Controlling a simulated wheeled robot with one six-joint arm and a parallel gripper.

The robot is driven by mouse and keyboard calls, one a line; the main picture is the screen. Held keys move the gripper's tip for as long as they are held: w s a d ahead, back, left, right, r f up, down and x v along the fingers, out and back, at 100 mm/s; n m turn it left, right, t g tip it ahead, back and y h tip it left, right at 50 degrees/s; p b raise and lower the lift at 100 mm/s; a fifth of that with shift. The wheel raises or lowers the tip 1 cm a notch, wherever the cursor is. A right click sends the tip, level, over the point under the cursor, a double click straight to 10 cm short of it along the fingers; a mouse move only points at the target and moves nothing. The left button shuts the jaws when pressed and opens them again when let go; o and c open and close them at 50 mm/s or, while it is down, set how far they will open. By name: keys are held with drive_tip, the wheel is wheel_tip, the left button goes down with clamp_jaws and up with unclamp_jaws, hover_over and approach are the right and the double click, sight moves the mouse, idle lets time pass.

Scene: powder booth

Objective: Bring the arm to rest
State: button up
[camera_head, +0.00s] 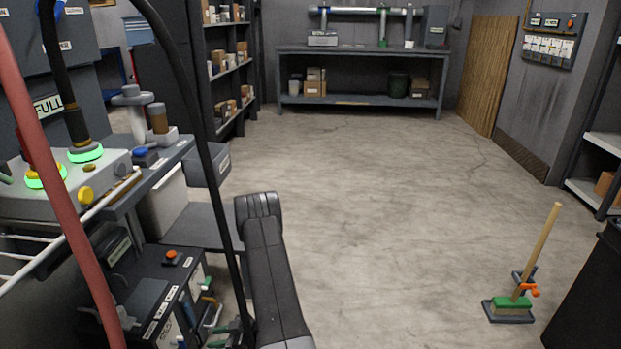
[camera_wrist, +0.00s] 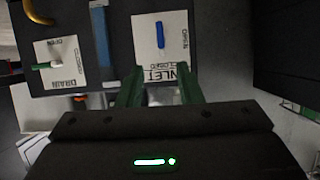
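The blue inlet handle (camera_wrist: 161,35) stands upright in the picture, beyond the fingertips. I cannot tell whether the fingers touch the panel.
A dark labelled unit (camera_head: 150,280) with a red button (camera_head: 172,257) stands close left of my arm. A console (camera_head: 60,190) with green-lit rings is above it. A brush (camera_head: 511,308) and dark bin (camera_head: 590,300) stand at right. The middle floor is clear.

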sight(185, 344)
drive_tip(key=b+x, duration=0.2)
drive_tip(key=x, duration=0.5)
drive_tip(key=b+x, duration=0.3)
drive_tip(key=x, duration=0.4)
drive_tip(key=shift+s+a+f, duration=0.15)
drive_tip(key=shift+a+f, duration=0.05)
drive_tip(key=shift+f, duration=0.15)
drive_tip(key=shift+d+r+n, duration=0.2)
drive_tip(key=shift+r+n, duration=0.05)
drive_tip(key=shift+n, duration=0.05)
drive_tip(key=n+t, duration=0.2)
drive_tip(key=n, duration=0.1)
drive_tip(key=shift+n+t, duration=0.9)
drive_tip(key=shift+n, duration=0.1)
drive_tip(key=shift+d, duration=0.1)
